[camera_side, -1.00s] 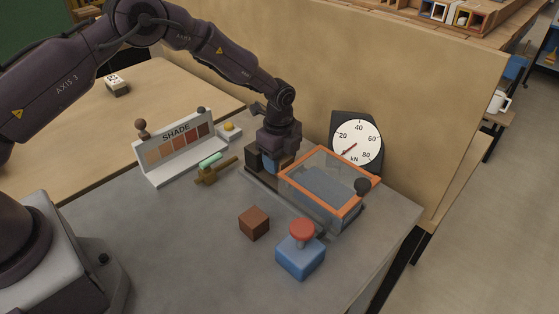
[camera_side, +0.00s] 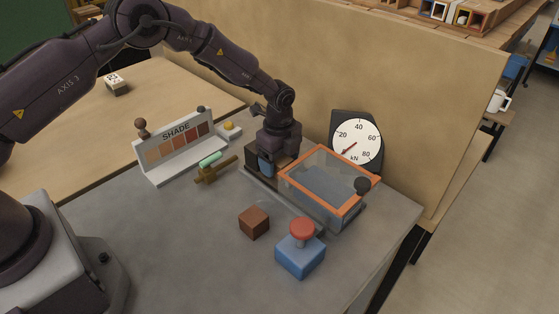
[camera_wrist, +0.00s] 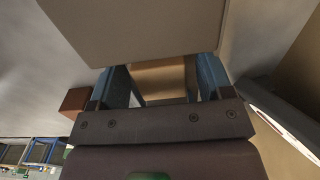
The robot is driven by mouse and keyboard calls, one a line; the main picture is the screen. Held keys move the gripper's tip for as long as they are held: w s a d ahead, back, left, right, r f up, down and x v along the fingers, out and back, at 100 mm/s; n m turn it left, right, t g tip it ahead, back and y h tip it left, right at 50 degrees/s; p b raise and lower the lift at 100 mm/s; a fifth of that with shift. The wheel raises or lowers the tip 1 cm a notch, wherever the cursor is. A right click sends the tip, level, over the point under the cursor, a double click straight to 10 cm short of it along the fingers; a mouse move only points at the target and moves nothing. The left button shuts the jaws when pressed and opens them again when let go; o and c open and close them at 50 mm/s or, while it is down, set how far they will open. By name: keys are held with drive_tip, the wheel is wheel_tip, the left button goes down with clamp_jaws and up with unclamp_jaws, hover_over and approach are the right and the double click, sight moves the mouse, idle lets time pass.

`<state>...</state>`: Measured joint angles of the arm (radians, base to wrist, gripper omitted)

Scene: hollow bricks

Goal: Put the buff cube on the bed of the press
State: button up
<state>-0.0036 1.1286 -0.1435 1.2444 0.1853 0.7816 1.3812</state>
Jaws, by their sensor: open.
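My gripper (camera_side: 268,170) points down at the left end of the press, beside its orange-framed clear guard (camera_side: 347,207). In the wrist view its two blue fingers stand apart (camera_wrist: 165,88). Between them shows a tan block (camera_wrist: 160,82), which looks like the buff cube; I cannot tell whether a finger touches it or what it rests on. In the side view the cube is hidden by my gripper. The grey press bed lies low around my fingers and is mostly covered. A large beige-grey block (camera_wrist: 130,28) fills the top of the wrist view.
A red-brown cube (camera_side: 254,222) and a blue box with a red knob (camera_side: 300,258) stand in front of the press. A dial gauge (camera_side: 357,142) is behind it. The front left counter is clear.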

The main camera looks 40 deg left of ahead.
wheel_tip(320, 180, up, 12)
drive_tip(key=s+a+r+n+t, duration=0.1)
drive_tip(key=s+r+n, duration=0.4)
drive_tip(key=r, duration=0.4)
drive_tip(key=s+a+r+n+t, duration=0.1)
drive_tip(key=s+r+n+t, duration=0.15)
drive_tip(key=s+r, duration=0.55)
drive_tip(key=s+a+r+n+t, duration=0.1)
drive_tip(key=s+n, duration=0.4)
drive_tip(key=s, duration=0.4)
drive_tip(key=s+a+r+n+t, duration=0.1)
drive_tip(key=s+r+n, duration=0.1)
drive_tip(key=s+n, duration=0.3)
drive_tip(key=s, duration=0.4)
drive_tip(key=shift+s, duration=0.2)
drive_tip(key=shift+r+n, duration=0.1)
drive_tip(key=shift+n, duration=0.15)
